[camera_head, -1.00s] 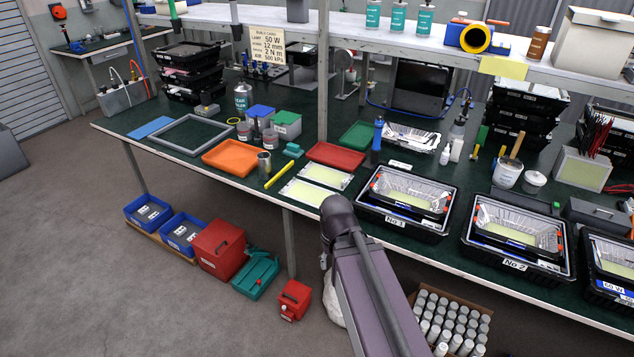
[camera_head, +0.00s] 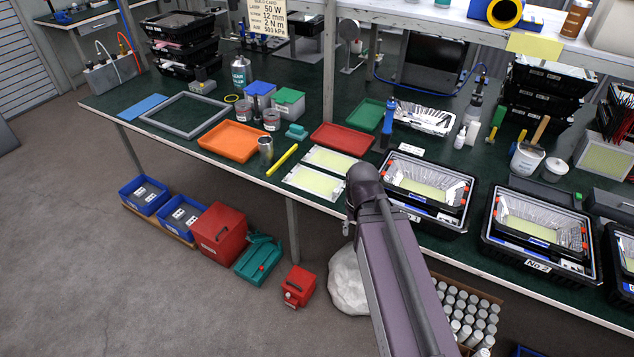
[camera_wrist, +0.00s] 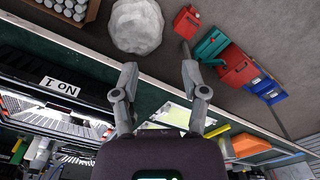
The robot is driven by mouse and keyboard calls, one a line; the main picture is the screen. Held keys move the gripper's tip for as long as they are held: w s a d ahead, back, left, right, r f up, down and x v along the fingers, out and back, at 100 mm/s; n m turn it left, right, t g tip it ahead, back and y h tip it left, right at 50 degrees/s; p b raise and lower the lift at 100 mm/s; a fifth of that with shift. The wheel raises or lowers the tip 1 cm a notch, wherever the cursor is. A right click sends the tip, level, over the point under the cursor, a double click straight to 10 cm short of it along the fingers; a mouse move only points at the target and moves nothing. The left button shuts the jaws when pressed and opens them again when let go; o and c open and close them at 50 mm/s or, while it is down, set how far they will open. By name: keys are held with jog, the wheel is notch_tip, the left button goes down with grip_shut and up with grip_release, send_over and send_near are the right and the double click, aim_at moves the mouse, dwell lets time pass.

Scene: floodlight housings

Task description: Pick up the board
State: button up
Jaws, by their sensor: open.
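Two flat boards with pale yellow faces and light borders lie side by side on the green bench top: the far board (camera_head: 330,160) and the near board (camera_head: 314,182), close to the front edge. In the wrist view, a yellow board (camera_wrist: 176,115) shows partly between and beyond the fingers, cut off by my gripper's body. My gripper (camera_wrist: 159,72) is open and empty, its two fingers spread apart above the bench's front edge. The gripper itself is hidden in the head view, where my arm covers the area right of the boards.
A floodlight housing in a black tray (camera_head: 462,222) stands right of the boards. A yellow stick (camera_head: 282,160), a metal cup (camera_head: 265,148), an orange tray (camera_head: 231,141) and a red tray (camera_head: 342,138) lie around them. A white sack (camera_head: 348,285) and bins stand on the floor below.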

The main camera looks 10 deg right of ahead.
jog(key=shift+o, duration=0.8)
jog(key=m+b, duration=0.1)
jog(key=m, duration=0.6)
send_over(337, 190)
jog(key=f, duration=0.1)
jog(key=shift+f, duration=0.2)
notch_tip(337, 190, down, 8)
jog(key=b, duration=0.8)
jog(key=shift+f+b, duration=0.15)
jog(key=shift+b, duration=0.2)
jog(key=shift+a+f+b, duration=0.1)
jog(key=shift+f+b, duration=2.45)
jog(key=shift+f, duration=0.05)
